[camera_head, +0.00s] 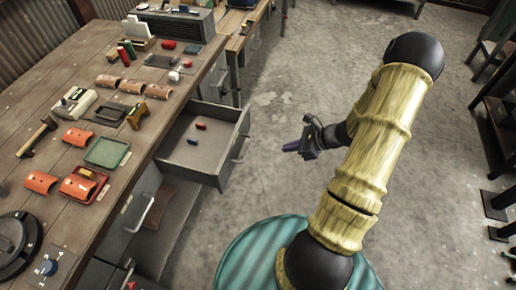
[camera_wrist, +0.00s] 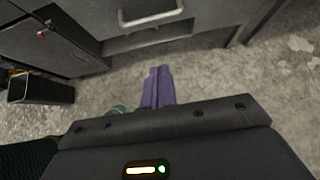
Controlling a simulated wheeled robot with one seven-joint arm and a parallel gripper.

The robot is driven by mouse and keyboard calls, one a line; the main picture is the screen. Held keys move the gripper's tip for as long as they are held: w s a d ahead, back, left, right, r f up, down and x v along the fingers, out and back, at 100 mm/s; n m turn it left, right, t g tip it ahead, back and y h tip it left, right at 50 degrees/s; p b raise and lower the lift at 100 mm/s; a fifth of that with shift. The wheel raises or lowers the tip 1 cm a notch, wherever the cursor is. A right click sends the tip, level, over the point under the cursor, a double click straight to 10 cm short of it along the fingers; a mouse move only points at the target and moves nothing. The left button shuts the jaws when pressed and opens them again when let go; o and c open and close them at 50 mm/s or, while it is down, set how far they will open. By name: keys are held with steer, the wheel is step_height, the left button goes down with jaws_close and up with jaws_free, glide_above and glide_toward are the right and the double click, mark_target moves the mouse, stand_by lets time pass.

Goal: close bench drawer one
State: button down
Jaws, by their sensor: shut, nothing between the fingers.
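A grey bench drawer (camera_head: 222,172) is pulled out from the wooden workbench (camera_head: 60,103) in the head view. Its front panel and bar handle (camera_head: 240,147) face right. A small red item (camera_head: 201,126) and a small blue item (camera_head: 192,141) lie inside it. No label naming the drawer is readable. My gripper (camera_head: 287,147) is in free space to the right of the drawer front, apart from it. Its purple fingers (camera_wrist: 158,86) are together and empty. In the wrist view, a grey drawer front with a metal handle (camera_wrist: 151,17) is ahead of the fingertips.
The bench top carries several things, including a green tray (camera_head: 107,152), a hammer (camera_head: 37,137) and orange curved pieces. Another handle (camera_head: 139,214) is below the bench top, nearer me. Concrete floor (camera_head: 270,110) is clear around my gripper. Dark racks stand at far right.

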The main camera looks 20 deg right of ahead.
steer(key=w+a+f+p, duration=0.1)
steer(key=w+a+f, duration=0.4)
steer(key=a, duration=0.4)
steer(key=shift+w+p, duration=0.4)
steer(key=shift+w, duration=0.35)
steer(key=shift+w+a+f, duration=0.1)
steer(key=shift+a, duration=0.05)
